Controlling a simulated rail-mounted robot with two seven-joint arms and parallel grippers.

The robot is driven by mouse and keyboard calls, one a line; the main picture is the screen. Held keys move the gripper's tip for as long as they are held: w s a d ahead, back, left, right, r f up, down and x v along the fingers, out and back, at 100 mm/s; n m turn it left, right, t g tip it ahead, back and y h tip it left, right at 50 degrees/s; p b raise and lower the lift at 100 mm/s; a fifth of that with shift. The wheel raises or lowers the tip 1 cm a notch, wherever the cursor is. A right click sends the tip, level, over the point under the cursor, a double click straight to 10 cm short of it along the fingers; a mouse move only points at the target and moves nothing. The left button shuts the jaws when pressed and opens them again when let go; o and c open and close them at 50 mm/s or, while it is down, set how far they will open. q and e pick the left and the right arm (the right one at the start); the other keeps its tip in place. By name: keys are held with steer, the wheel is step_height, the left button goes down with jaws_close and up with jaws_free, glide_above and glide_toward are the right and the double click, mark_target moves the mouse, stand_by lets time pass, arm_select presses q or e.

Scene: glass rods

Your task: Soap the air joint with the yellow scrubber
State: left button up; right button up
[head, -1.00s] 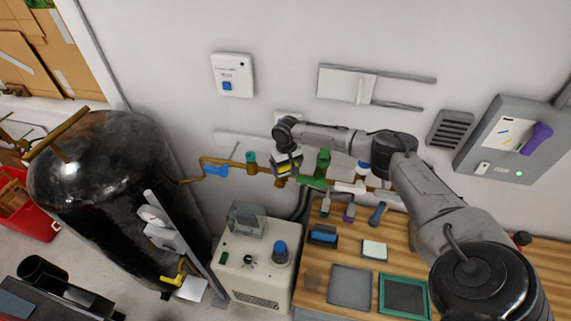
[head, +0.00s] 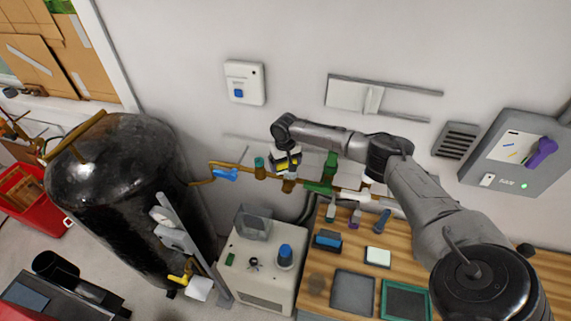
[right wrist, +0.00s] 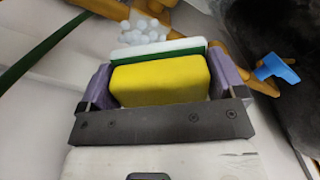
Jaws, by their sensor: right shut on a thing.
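My right gripper (head: 287,160) is shut on the yellow scrubber, just above the brass air pipe by the wall. In the right wrist view, the yellow scrubber (right wrist: 160,82) sits between the two purple finger pads of the right gripper (right wrist: 160,88). A green and white layer shows along its far side. White foam blobs (right wrist: 143,30) sit on the brass pipe joint beyond the scrubber. A small gap seems to lie between scrubber and foam, but contact is hard to judge. A brass fitting (head: 289,184) shows below the gripper in the head view. My left gripper is not in view.
A blue valve handle (head: 225,174) is on the pipe to the left, near the black tank (head: 105,185). A green valve (head: 329,165) stands close right of the gripper. The wooden bench (head: 318,285) below holds several items.

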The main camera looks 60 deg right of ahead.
step_height(320, 180, up, 3)
steer(key=shift+f+p, duration=0.2)
steer(key=shift+p, duration=0.8)
steer(key=shift+r+p, duration=0.6)
steer(key=shift+r, duration=0.3)
